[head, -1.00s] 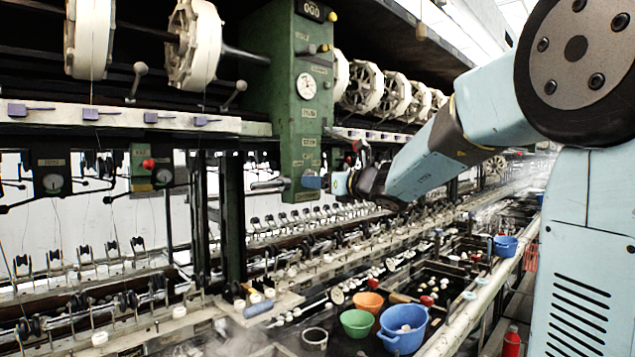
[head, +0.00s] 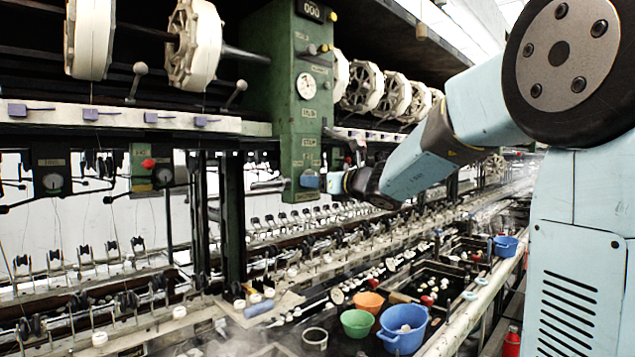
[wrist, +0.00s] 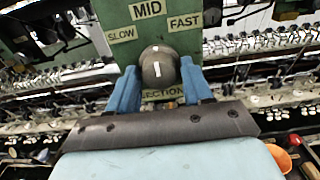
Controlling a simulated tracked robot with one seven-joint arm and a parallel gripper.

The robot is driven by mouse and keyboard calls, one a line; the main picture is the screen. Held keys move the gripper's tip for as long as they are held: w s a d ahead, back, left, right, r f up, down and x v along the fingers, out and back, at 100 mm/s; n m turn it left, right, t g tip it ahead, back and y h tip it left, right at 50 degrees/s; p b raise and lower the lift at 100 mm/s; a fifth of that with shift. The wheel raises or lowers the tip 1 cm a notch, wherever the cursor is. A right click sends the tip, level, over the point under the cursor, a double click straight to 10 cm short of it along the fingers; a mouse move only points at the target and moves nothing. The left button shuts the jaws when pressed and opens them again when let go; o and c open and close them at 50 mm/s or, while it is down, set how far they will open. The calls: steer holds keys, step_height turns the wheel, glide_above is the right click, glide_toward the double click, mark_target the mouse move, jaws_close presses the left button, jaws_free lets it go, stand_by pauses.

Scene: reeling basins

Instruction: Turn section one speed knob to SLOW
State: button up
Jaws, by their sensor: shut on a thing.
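The section one speed knob (wrist: 158,66) is a dark round knob with a white mark, on the green panel (wrist: 82,52). The SLOW label (wrist: 122,35) is at its upper left, MID (wrist: 149,9) above it and FAST (wrist: 185,22) at its upper right. The white mark stands nearly upright, towards MID. My gripper (wrist: 160,82) has its blue fingers on both sides of the knob and is shut on it. The label below the knob is partly hidden. In the head view my gripper (head: 311,181) is at the lower end of the green column (head: 302,110); the knob is hidden there.
White reels (head: 195,38) hang along the top. Rows of small guides and bobbins run below. Green (head: 357,323), orange (head: 368,302) and blue (head: 403,328) bowls stand at the basins, lower right. A pale rail (head: 470,303) runs along the front edge.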

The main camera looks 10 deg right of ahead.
steer(key=shift+n, duration=4.4)
steer(key=o, duration=0.8)
steer(key=shift+o, duration=0.2)
steer(key=shift+d, duration=0.15)
steer(key=v, duration=1.3)
steer(key=shift+s+d, duration=0.2)
steer(key=shift+s, duration=0.1)
steer(key=shift+a+f+n, duration=0.1)
steer(key=shift+n, duration=0.2)
